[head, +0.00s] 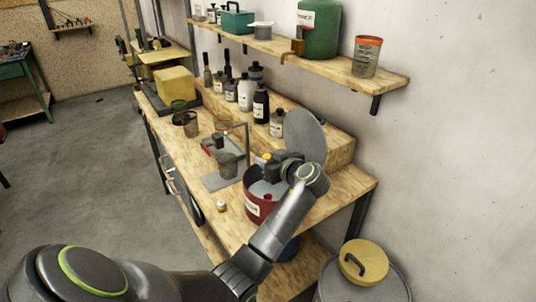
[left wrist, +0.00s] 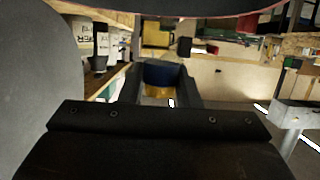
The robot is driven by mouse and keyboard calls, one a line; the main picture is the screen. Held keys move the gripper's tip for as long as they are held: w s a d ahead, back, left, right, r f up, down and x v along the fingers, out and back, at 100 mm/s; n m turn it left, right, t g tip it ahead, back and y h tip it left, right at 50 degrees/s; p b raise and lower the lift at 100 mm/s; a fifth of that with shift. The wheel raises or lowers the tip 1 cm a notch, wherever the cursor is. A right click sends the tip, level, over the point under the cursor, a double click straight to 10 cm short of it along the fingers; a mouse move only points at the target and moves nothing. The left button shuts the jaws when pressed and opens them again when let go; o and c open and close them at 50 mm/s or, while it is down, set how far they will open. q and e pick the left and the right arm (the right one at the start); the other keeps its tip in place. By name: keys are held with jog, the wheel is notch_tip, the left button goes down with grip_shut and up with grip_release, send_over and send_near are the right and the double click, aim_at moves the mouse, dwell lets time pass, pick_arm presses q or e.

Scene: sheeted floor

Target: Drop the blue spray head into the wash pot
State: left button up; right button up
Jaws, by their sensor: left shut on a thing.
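The wash pot (head: 264,206) is a dark red drum with a pale label, standing on the near part of the bench. Its round grey lid (head: 305,135) stands raised behind it and also fills the left of the left wrist view (left wrist: 40,80). My left gripper (head: 270,160) is over the pot's open top, its tip towards the far left of the rim. It is shut on the spray head (left wrist: 163,76), which shows blue with a yellow part between the fingers in the left wrist view. The pot's red rim (left wrist: 180,9) crosses the top of that view. My right gripper is out of view.
A grey plate with a stand and a mesh cup (head: 227,165) is left of the pot. A small orange-capped bottle (head: 222,206) is near the front edge. Several bottles (head: 245,93) line the back.

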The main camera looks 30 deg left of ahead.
pick_arm(q)
notch_tip(320, 180, down, 5)
jog(key=b, duration=0.3)
jog(key=shift+r, duration=0.1)
jog(key=shift+f+b, duration=0.35)
jog(key=shift+f, duration=0.15)
jog(key=o, duration=1.1)
jog(key=shift+c, duration=0.2)
